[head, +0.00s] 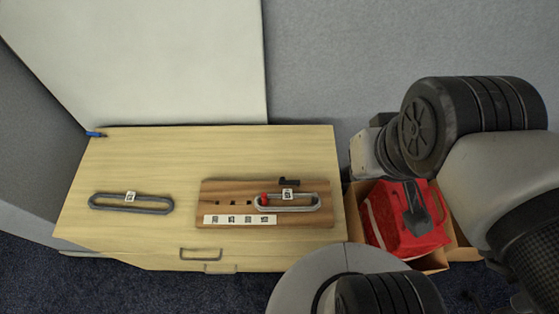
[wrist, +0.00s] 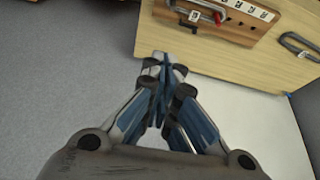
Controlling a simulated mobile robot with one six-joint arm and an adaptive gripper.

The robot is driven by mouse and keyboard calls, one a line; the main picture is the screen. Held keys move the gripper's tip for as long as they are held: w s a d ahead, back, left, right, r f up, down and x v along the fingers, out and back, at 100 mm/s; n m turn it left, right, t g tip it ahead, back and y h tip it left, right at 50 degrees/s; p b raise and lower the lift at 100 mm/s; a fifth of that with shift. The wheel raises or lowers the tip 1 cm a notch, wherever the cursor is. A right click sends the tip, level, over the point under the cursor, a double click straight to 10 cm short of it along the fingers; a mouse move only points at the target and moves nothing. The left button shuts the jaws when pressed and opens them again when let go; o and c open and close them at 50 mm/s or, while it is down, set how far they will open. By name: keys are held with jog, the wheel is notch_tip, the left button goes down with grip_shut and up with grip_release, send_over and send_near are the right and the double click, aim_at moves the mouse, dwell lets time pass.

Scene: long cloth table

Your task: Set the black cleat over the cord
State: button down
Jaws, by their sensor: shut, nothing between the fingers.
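The black cleat (head: 289,181) lies at the back edge of the wooden board (head: 225,190), just behind a grey cord loop (head: 300,208). It is apart from the loop in the head view. The loop lies on the board's right part, with a red piece (head: 265,199) at its left end and a white tag on it. The red piece also shows in the wrist view (wrist: 218,17). My gripper (wrist: 164,61) is shut and empty, off the table's edge and away from the board. Its fingers are not clear in the head view.
A second grey cord loop (head: 131,203) with a tag lies on the table's left. The board has several dark holes and a row of white labels (head: 240,219). A cardboard box (head: 433,263) holding a red bag (head: 383,222) stands right of the table. The table between loop and board is clear.

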jog(key=w+f+n+p, duration=0.1)
jog(key=w+f+p, duration=0.15)
jog(key=w, duration=0.65)
jog(key=n+p, duration=0.1)
jog(key=n, duration=0.1)
send_over(290, 183)
jog(key=w+d, duration=0.3)
notch_tip(290, 183, down, 11)
jog(key=a+f+n+g+y+p, duration=0.1)
jog(key=a+f+n, duration=0.1)
jog(key=a+f, duration=0.4)
notch_tip(290, 183, down, 3)
jog(key=shift+a+f+y, duration=0.1)
jog(key=shift+a+y, duration=0.25)
jog(key=shift+y, duration=0.05)
jog(key=shift+w, duration=0.1)
notch_tip(290, 183, down, 10)
jog(key=b, duration=0.9)
jog(key=shift+s, duration=0.2)
